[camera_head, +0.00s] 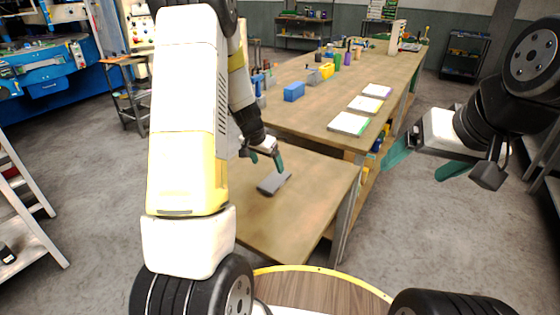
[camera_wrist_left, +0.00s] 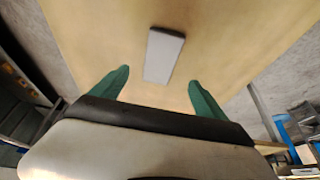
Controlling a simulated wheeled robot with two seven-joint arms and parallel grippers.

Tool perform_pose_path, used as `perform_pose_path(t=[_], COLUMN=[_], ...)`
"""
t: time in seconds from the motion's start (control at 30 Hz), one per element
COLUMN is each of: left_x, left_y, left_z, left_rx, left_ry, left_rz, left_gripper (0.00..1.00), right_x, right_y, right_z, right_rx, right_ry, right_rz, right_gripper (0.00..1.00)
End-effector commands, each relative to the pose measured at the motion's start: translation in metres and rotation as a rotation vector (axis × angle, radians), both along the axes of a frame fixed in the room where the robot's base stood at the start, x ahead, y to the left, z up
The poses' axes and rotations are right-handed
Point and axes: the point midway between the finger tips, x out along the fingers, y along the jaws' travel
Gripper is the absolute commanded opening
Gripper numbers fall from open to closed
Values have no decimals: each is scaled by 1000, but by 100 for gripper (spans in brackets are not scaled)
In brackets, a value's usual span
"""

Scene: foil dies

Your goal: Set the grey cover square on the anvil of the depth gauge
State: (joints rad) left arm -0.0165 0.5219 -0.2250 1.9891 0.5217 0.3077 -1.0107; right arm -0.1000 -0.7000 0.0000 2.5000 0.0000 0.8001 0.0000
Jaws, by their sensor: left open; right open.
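A flat grey rectangular block, which looks like the grey cover (camera_head: 273,184), lies on the near wooden table. It also shows in the left wrist view (camera_wrist_left: 162,55), beyond and between the fingertips. My left gripper (camera_head: 265,160) is open, with its green fingers apart just above and behind the block. In the left wrist view the left gripper (camera_wrist_left: 158,78) holds nothing, and the block is not clasped. My right gripper (camera_head: 425,162) is open and empty, off to the right over the floor. I cannot make out the depth gauge or its anvil for certain.
The near table (camera_head: 305,215) is otherwise clear where visible; my left arm hides its left part. A long bench (camera_head: 310,118) behind it carries a blue box (camera_head: 294,92), several other small items and several flat pads (camera_head: 348,124). A tall white object (camera_head: 395,38) stands farther back.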

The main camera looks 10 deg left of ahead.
Motion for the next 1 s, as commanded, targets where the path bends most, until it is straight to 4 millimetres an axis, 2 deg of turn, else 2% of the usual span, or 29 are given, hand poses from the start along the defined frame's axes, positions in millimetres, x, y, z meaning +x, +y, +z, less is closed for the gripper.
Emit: perform_pose_path(t=[0.03,0.27,0.37,0.47,0.6,0.7,0.83,1.0], left_x=[-2,-11,-23,-46,-97,-139,-196,-259], left_y=[1,1,-8,-24,-46,-58,-67,-69], left_z=[8,31,60,104,165,199,230,246], left_rx=[1,-8,-39,-91,-157,-187,-205,-203], left_ry=[-4,-6,-21,-39,-59,-69,-83,-104], left_rz=[0,3,17,38,71,96,137,200], left_gripper=[85,85,85,85,85,85,85,85], right_x=[0,0,0,0,0,0,0,0], right_y=[0,0,0,0,0,0,0,0], right_z=[0,0,0,0,0,0,0,0], right_rx=[0,0,0,0,0,0,0,0], right_ry=[0,0,0,0,0,0,0,0], right_rz=[0,0,0,0,0,0,0,0], right_gripper=[85,85,85,85,85,85,85,85])
